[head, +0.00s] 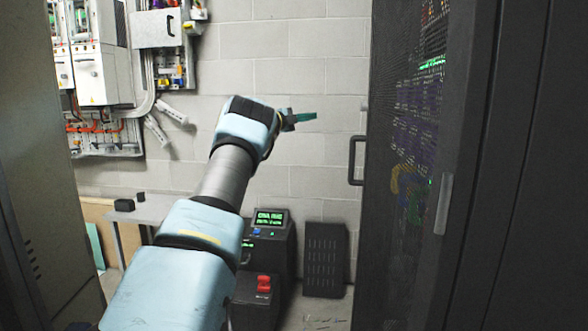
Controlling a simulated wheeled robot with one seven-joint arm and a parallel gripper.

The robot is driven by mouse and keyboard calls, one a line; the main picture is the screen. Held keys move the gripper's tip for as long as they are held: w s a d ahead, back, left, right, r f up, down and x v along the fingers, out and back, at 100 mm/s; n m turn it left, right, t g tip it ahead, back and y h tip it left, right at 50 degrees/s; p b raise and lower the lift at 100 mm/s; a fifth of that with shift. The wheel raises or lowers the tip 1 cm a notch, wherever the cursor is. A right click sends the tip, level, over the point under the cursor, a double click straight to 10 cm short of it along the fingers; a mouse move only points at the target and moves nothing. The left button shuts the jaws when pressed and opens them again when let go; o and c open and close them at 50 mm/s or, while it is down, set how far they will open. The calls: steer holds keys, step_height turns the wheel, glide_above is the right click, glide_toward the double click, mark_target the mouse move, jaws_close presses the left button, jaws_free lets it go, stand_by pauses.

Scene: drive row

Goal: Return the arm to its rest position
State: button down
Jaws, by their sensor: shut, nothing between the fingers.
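My arm reaches forward and up from the bottom of the head view. My gripper (302,117) is at its end, pointing right, in front of the pale block wall. Its greenish fingers look shut with nothing held. It is left of the rack door's handle and appears apart from it. The far side of the gripper is hidden.
A dark server rack with a mesh door (400,200) and handle (355,160) stands right. A grey cabinet (40,180) is close on the left. Electrical boxes (100,70) hang on the wall. A black unit with a green screen (270,218) and a low table (150,208) stand behind my arm.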

steer(key=w+a+r+n+t+y+p, duration=0.1)
steer(key=a+r+n+t+y, duration=0.1)
steer(key=a+n+t, duration=0.15)
steer(key=w+a+r+n+t+y, duration=0.1)
steer(key=a+r+n+t+y, duration=0.15)
steer(key=a+n, duration=0.25)
steer(key=s+a+f+n+t+y+p, duration=0.1)
steer(key=s+a+f+n+y, duration=0.1)
steer(key=a+n+y, duration=0.25)
steer(key=s+a+f+n+y+p, duration=0.1)
steer(key=s+a+f+n+y, duration=0.1)
steer(key=s+a+n+y, duration=0.25)
steer(key=s+a+f+n+g+y+p, duration=0.1)
steer(key=s+a+f+n+g+y, duration=0.2)
steer(key=s+f, duration=0.45)
steer(key=s+a+f+n+g+p, duration=0.15)
steer(key=s+f+n+g, duration=0.3)
steer(key=s, duration=0.65)
steer(key=s+f+n+g, duration=0.1)
steer(key=s+f+g, duration=0.2)
steer(key=s, duration=1.1)
steer(key=s+f+n+g+p, duration=0.1)
steer(key=s+f+n+g, duration=0.1)
steer(key=s, duration=1.3)
step_height(320, 180, down, 2)
steer(key=shift+s+d+f+g, duration=0.2)
steer(key=shift+d+g, duration=0.2)
steer(key=shift+g, duration=0.35)
